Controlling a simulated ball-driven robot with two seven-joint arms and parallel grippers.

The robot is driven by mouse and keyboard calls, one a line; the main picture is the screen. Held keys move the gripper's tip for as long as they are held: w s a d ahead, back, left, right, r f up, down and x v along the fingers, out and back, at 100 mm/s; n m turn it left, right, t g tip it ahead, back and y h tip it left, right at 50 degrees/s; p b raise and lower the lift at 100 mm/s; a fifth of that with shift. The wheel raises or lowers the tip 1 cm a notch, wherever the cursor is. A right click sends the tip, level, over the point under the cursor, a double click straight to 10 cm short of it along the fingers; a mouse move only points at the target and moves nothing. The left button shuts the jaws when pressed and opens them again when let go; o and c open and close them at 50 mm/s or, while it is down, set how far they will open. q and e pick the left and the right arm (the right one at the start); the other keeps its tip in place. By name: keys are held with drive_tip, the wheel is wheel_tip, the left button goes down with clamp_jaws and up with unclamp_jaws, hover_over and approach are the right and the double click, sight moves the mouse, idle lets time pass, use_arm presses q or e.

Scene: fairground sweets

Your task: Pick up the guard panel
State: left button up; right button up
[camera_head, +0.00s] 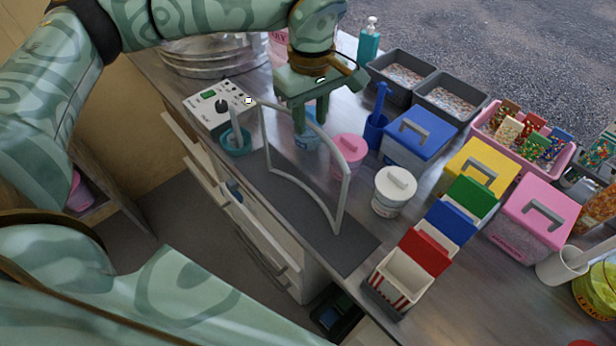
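The guard panel (343,195) is a curved, clear sheet with a pale grey frame. It stands upright on a dark grey mat at the counter's left side. My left gripper (309,120) points down at the panel's top edge. Its two green fingers are apart with a gap between them. Whether the frame's top edge lies between the fingers or in front of them is hard to tell. My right gripper is not in view.
A control box (214,104) stands left of the panel. A pink tub (348,150) and a white tub (392,196) stand close on its right. Lidded blue (408,148), yellow (462,175) and pink (528,225) boxes fill the right. The dark mat (345,252) is bare in front.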

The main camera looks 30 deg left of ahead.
sight(310, 134)
use_arm(q)
wheel_tip(310, 134, down, 8)
drive_tip(key=b, duration=0.1)
drive_tip(key=shift+w+a, duration=0.15)
drive_tip(key=shift+w, duration=0.15)
drive_tip(key=shift+r, duration=0.15)
